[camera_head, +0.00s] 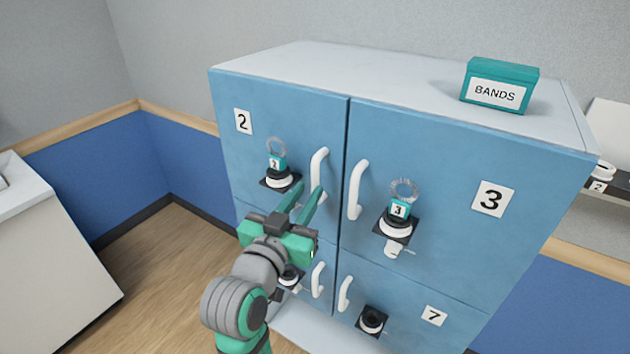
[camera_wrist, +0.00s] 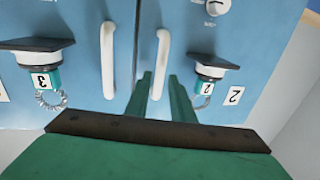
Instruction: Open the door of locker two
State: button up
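Locker two's door (camera_head: 290,110) is blue, upper left, closed, with a "2" label (camera_head: 243,122). Its white vertical handle (camera_head: 319,165) is by the door's right edge. A black and white lock (camera_head: 279,178) with a teal "2" tag (camera_head: 277,162) and a ring is left of the handle. My gripper (camera_head: 308,188) is open and empty at the handle's lower part. In the wrist view, which is turned over, the handle (camera_wrist: 163,55) lines up between the two green fingertips (camera_wrist: 161,76). I cannot tell whether they touch it.
Locker three's door (camera_head: 450,150) with its handle (camera_head: 357,190) and protruding lock (camera_head: 397,225) is just right. Locker seven (camera_head: 433,315) is below. A teal BANDS box (camera_head: 499,85) stands on the cabinet top. A white counter (camera_head: 50,250) is at left, with open floor (camera_head: 160,260) between.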

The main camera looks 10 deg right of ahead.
aim_at(314, 183)
jog(key=shift+x, duration=2.75)
jog(key=shift+s, duration=0.1)
jog(key=shift+c, duration=0.4)
grip_shut()
